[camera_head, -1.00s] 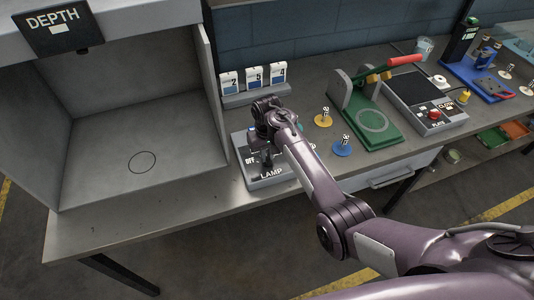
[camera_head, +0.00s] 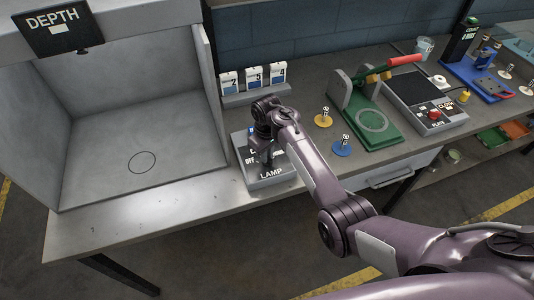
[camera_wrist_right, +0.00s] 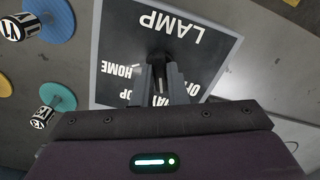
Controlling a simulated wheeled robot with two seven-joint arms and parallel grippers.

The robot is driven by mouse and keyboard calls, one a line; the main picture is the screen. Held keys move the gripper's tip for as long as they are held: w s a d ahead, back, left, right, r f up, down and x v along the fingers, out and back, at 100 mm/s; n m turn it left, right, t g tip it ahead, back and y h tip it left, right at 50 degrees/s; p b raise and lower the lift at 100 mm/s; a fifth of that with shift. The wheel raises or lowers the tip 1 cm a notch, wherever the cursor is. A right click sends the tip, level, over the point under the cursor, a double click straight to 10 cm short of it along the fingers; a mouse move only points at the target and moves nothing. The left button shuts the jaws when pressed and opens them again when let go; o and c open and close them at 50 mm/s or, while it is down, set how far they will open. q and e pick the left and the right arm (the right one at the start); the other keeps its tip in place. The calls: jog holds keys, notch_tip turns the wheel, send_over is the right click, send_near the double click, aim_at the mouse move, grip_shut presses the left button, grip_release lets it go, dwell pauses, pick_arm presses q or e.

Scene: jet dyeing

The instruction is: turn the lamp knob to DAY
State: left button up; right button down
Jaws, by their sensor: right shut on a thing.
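The lamp control box (camera_head: 272,178) is a grey box with a dark top panel, lying at the table's front edge. Its panel fills the upper wrist view (camera_wrist_right: 120,60), with LAMP, HOME and OFF readable upside down; other words are partly covered. My right gripper (camera_head: 266,162) reaches down onto the panel. In the wrist view its fingers (camera_wrist_right: 164,70) are shut on the dark lamp knob (camera_wrist_right: 157,58). The knob is mostly hidden by the fingers, and I cannot tell which word it points to. My left gripper is out of view.
A grey booth (camera_head: 140,120) with a DEPTH sign stands left. Numbered cards (camera_head: 252,78) stand behind the box. Blue (camera_head: 342,146) and yellow (camera_head: 323,118) discs and a green press (camera_head: 375,120) are to the right. The table front left is clear.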

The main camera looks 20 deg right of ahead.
jog(key=shift+w+r, duration=0.1)
jog(key=c, duration=1.4)
grip_release()
jog(key=shift+c, duration=0.2)
